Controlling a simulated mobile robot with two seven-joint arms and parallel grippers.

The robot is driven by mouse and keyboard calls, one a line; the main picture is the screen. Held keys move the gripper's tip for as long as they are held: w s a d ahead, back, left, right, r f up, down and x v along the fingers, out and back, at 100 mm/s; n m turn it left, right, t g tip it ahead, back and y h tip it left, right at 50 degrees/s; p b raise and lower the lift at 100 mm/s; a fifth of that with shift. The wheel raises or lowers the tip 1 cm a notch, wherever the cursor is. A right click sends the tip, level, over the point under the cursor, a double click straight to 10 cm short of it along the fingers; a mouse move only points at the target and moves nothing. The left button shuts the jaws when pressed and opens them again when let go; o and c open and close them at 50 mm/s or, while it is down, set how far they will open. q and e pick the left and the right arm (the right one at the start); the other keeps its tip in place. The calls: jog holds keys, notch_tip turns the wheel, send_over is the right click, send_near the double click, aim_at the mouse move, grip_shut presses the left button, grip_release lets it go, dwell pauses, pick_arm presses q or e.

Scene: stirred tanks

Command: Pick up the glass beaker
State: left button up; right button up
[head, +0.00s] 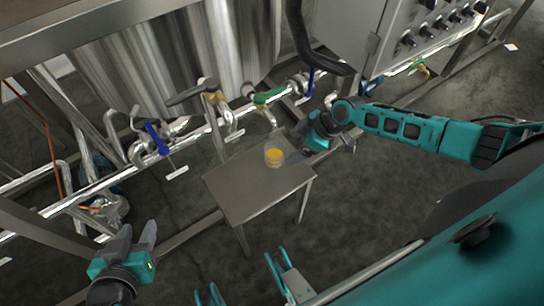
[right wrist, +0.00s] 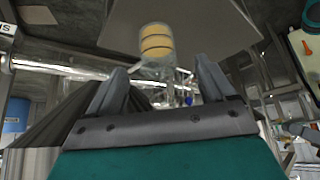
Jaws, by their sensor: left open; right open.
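The glass beaker (head: 274,157), with yellow-orange contents, stands on a small metal table (head: 245,200) in the head view. In the right wrist view the beaker (right wrist: 157,45) shows with dark bands, just beyond and between the fingers. My right gripper (head: 300,155) is open beside the beaker, on its right, at the table's far right edge. The right gripper's fingers also show in the right wrist view (right wrist: 158,85), spread apart with nothing held. My left gripper (head: 140,240) is open and empty at the lower left, well away from the table.
Steel tanks (head: 180,60) stand behind the table. Pipes with a blue valve handle (head: 156,138) and a green valve handle (head: 268,96) run just behind it. A control cabinet (head: 395,35) with knobs is at the upper right. The tabletop around the beaker looks clear.

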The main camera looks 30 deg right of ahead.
aim_at(283, 150)
jog(key=b+x, duration=0.1)
jog(key=x, duration=0.3)
jog(key=b+x, duration=0.1)
jog(key=x, duration=0.4)
jog(key=shift+w+r+b, duration=0.1)
jog(key=shift+w+b, duration=0.2)
jog(key=shift+b, duration=0.1)
pick_arm(q)
notch_tip(283, 150, down, 4)
jog(key=shift+s+r, duration=0.15)
pick_arm(e)
jog(key=c, duration=1.2)
pick_arm(q)
jog(key=shift+r, duration=0.1)
pick_arm(e)
jog(key=shift+d+r, duration=0.1)
jog(key=shift+r, duration=0.05)
